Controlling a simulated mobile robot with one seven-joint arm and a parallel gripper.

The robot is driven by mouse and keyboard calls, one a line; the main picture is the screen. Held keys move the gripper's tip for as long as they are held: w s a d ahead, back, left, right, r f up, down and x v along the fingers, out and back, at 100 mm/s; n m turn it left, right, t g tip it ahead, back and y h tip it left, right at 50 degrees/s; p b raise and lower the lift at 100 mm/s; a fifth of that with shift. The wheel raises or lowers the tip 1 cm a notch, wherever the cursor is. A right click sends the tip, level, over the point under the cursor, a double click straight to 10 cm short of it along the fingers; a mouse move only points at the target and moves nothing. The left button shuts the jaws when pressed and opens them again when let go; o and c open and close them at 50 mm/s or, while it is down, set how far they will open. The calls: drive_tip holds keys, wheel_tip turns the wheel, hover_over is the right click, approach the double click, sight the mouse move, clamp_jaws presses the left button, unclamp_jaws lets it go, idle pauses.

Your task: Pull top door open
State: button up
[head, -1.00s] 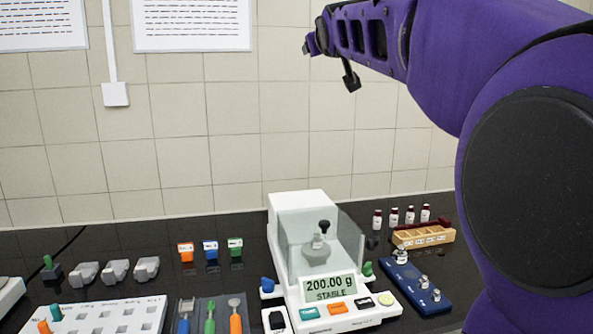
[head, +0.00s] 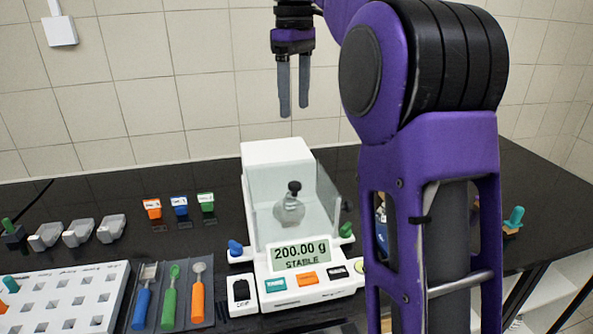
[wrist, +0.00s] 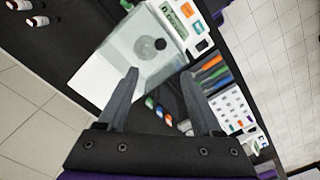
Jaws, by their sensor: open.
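The white balance (head: 270,152) stands on the dark bench with a clear glass chamber (head: 325,190) in front of its rear housing. Its display (head: 299,252) reads 200.00 g, STABLE. A grey weight with a black knob (head: 290,208) is inside the chamber. The top door is hard to make out against the clear glass, and I cannot tell its position. My gripper (head: 294,105) points down, open and empty, above and behind the balance, apart from it. In the wrist view my gripper (wrist: 158,74) has its fingers spread, with the balance (wrist: 95,77) beyond them.
A blue knob (head: 236,248) and a green knob (head: 346,229) flank the balance. Left are a tool tray (head: 186,317), a white perforated rack (head: 70,300), several grey blocks (head: 79,232) and small coloured labelled containers (head: 181,206).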

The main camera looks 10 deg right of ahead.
sight(294, 183)
wheel_tip(294, 183, down, 17)
drive_tip(key=shift+s+a+f, duration=0.1)
idle(0.4)
clamp_jaws()
idle(1.4)
